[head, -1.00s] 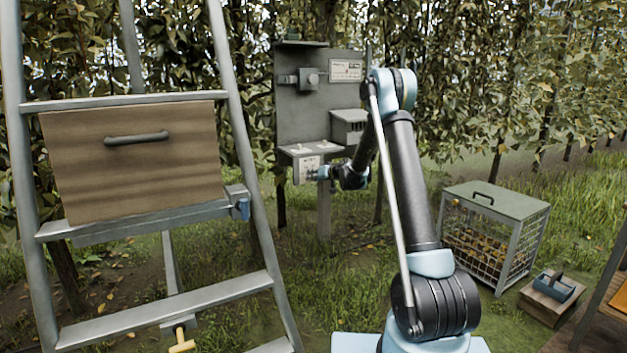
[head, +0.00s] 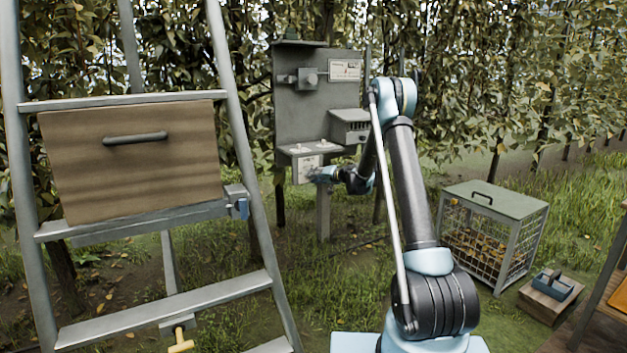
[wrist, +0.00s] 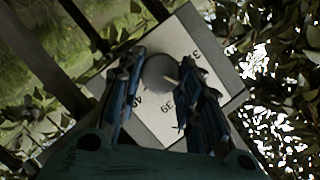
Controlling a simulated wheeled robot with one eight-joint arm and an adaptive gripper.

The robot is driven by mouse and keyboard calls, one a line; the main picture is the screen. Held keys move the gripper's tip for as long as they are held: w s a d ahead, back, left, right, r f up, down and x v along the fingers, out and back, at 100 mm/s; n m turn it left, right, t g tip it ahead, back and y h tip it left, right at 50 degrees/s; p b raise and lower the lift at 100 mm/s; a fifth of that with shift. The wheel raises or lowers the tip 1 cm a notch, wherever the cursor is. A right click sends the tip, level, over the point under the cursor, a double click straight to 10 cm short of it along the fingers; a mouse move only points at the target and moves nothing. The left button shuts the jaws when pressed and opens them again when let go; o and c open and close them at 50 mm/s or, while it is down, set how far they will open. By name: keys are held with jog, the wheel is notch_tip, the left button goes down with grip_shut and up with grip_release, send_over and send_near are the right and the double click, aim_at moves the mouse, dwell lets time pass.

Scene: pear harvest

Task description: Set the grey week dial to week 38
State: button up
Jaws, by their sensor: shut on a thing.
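The grey week dial (wrist: 157,72) is a round knob on a pale square plate (wrist: 190,43) in the wrist view. My gripper (wrist: 162,64) is shut on the dial, with one blue finger on each side. Printed numbers 39 and 40 show near the fingers, and another number, partly legible, shows at the upper right. A small pale mark shows at the knob's right edge, but I cannot tell which week it points to. In the head view my gripper (head: 318,175) is at the pale plate (head: 302,167) on the post's front, and the dial is hidden there.
A grey panel (head: 300,105) on a post stands behind, with a ledge (head: 310,147) and a small box (head: 349,127) above the plate. A ladder (head: 233,120) with a wooden drawer front stands at left. A wire crate (head: 510,230) stands on the grass at right.

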jog(key=shift+f, duration=0.1)
jog(key=o, duration=1.1)
jog(key=v, duration=1.2)
